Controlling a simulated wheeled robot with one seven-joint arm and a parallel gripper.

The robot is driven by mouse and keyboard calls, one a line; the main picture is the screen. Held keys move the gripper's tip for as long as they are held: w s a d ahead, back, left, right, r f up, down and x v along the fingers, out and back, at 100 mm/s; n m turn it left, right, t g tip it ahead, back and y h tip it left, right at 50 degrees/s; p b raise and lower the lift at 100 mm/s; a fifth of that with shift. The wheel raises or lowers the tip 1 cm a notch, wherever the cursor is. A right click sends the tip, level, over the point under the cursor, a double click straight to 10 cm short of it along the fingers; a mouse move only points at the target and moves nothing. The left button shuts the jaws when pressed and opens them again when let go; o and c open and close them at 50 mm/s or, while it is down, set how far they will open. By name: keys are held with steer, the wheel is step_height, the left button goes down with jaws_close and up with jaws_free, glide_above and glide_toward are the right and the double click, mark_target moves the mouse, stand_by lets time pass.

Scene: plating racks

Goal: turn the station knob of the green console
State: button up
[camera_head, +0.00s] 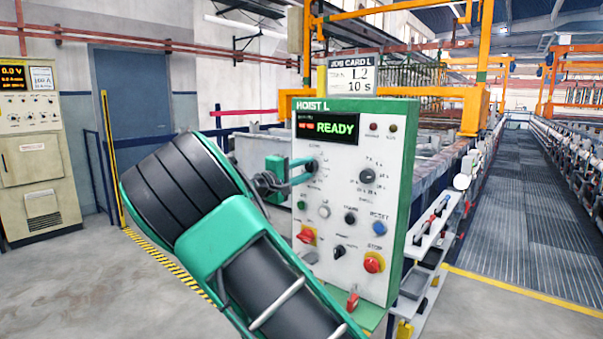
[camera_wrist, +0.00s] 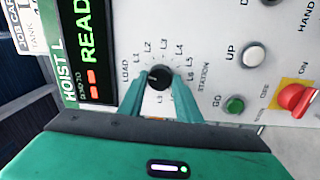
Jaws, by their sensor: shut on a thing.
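The green console (camera_head: 388,110) stands in front of me, marked HOIST L, with a white face and a green frame. Its display reads READY. The station knob (camera_wrist: 159,77) is small, round and black, with the labels LOAD and L1 to L6 around it in the wrist view. Which label its pointer faces is hard to tell. My gripper (camera_wrist: 159,85) is shut on the station knob, with one green finger on each side. In the head view, my gripper (camera_head: 303,168) reaches the upper left of the console face from the left and hides the knob.
A job card (camera_head: 351,78) above the console reads L2, 10 s. Close by on the face are a second black knob (camera_head: 367,176), a blue button (camera_head: 379,228), a red stop button (camera_head: 374,262) and a red switch (camera_head: 306,236). A beige cabinet (camera_head: 40,160) stands far left.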

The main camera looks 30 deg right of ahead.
steer(key=shift+w+a+f+n, duration=0.1)
steer(key=shift+a+n, duration=0.05)
steer(key=shift+n, duration=0.7)
steer(key=shift+w+a+f+n, duration=0.1)
steer(key=shift+n, duration=0.75)
steer(key=o, duration=1)
steer(key=shift+o, duration=0.2)
steer(key=shift+s+d, duration=0.1)
steer(key=v, duration=1)
steer(key=shift+s+a, duration=0.15)
steer(key=shift+a, duration=0.2)
steer(key=shift+f, duration=0.1)
